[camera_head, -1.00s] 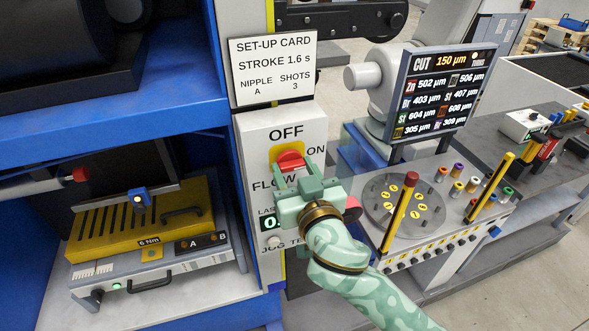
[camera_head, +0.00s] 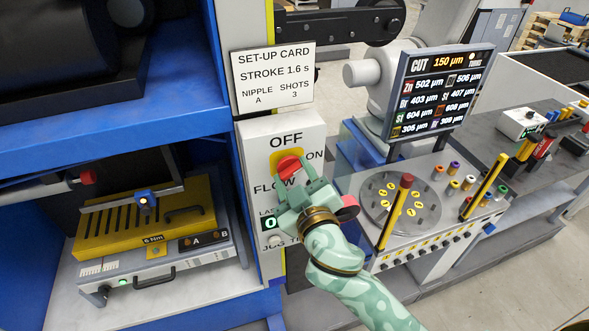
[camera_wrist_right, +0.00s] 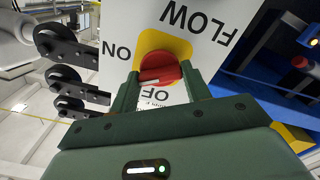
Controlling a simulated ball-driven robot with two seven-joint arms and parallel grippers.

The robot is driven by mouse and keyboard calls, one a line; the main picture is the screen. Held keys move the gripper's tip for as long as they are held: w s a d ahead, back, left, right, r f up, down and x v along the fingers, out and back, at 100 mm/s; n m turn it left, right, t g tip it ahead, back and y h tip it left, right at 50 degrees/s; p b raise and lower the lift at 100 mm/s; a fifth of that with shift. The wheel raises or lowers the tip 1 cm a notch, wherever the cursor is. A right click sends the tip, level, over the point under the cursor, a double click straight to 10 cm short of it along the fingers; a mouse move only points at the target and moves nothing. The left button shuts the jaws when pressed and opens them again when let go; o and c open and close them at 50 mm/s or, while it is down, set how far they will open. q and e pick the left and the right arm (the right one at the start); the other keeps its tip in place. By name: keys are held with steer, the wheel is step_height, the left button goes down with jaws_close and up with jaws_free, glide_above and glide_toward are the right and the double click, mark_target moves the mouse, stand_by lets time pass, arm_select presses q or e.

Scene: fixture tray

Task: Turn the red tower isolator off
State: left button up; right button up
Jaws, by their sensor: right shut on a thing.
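The red isolator knob (camera_head: 288,164) sits on a yellow plate on the white panel (camera_head: 308,125). OFF is printed above it and ON to its right. My right gripper (camera_head: 296,180) reaches up to the knob from below and right. In the right wrist view the red knob (camera_wrist_right: 160,70) lies between my right gripper's fingers (camera_wrist_right: 160,92), which are shut on it. A pale mark shows on the knob there, near the OFF side; its exact setting is hard to read. In that view the lettering is upside down. My left gripper is not in view.
A set-up card (camera_head: 274,76) hangs above the panel. A red round part (camera_head: 350,207) is beside my wrist. To the right stands a grey table (camera_head: 425,225) with upright rods.

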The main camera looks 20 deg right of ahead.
steer(key=n+p, duration=0.3)
steer(key=n, duration=0.3)
steer(key=shift+r+n, duration=0.1)
steer(key=shift+n, duration=0.2)
arm_select(q)
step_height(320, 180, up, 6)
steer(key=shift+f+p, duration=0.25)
steer(key=shift+p, duration=0.8)
arm_select(e)
steer(key=n, duration=0.5)
steer(key=shift+c, duration=0.2)
steer(key=o, duration=1)
steer(key=shift+w, duration=0.1)
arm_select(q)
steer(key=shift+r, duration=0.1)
